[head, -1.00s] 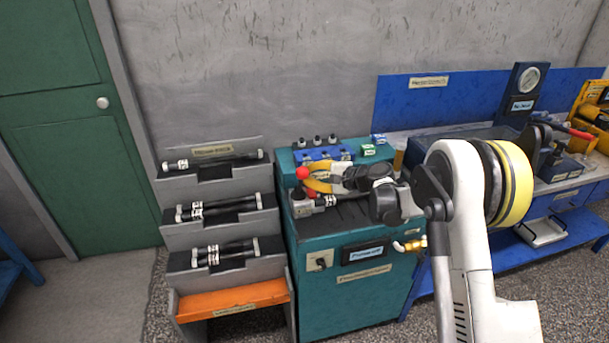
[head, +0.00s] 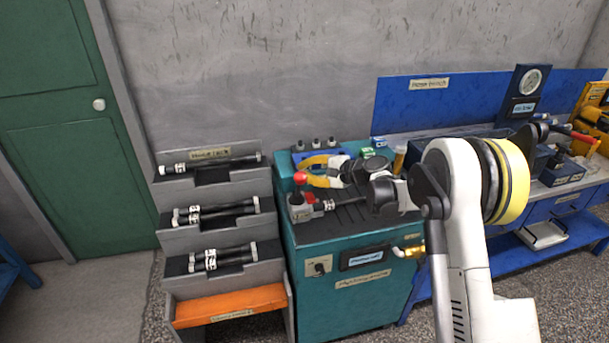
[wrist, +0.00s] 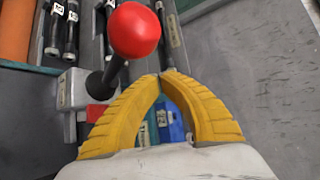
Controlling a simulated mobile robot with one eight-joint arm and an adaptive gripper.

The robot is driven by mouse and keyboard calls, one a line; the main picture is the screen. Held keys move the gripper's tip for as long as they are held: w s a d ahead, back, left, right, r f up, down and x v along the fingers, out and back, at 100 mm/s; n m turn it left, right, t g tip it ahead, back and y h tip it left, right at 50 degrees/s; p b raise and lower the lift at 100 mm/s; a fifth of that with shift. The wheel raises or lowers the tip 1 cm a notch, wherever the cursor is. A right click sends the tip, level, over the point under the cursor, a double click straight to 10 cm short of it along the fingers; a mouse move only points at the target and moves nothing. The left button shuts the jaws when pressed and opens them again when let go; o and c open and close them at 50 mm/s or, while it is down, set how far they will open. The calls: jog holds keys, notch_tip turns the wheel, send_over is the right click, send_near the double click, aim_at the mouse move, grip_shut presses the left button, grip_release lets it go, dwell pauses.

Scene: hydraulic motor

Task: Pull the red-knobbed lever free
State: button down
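The lever has a round red knob (head: 300,178) on a dark stem. It rises from a grey block on the teal cabinet (head: 345,275). In the wrist view the knob (wrist: 135,30) is large, above and left of the fingertips. My gripper (head: 302,171) has curved yellow fingers close by the knob. In the wrist view its fingertips (wrist: 161,77) come together, with no lever part seen between them. The gap between the fingers' inner sides shows only things behind.
A blue unit with several dark knobs (head: 316,143) sits at the cabinet's back. The stepped hose rack (head: 225,277) stands left. A blue bench (head: 570,210) stands right.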

jog(key=s+d+f+p, duration=0.2)
jog(key=s+d+f, duration=0.1)
jog(key=d, duration=0.5)
jog(key=shift+s+d+f, duration=0.15)
jog(key=shift+s+d, duration=0.1)
jog(key=shift+s, duration=0.6)
jog(key=s+d+r+n+h, duration=0.35)
jog(key=s+r+h, duration=0.25)
jog(key=s+r, duration=0.8)
jog(key=s+d+n+h, duration=0.3)
jog(key=s+d, duration=0.2)
jog(key=s, duration=0.8)
jog(key=s+d+n+h, duration=0.3)
jog(key=s+d, duration=0.2)
jog(key=s, duration=0.8)
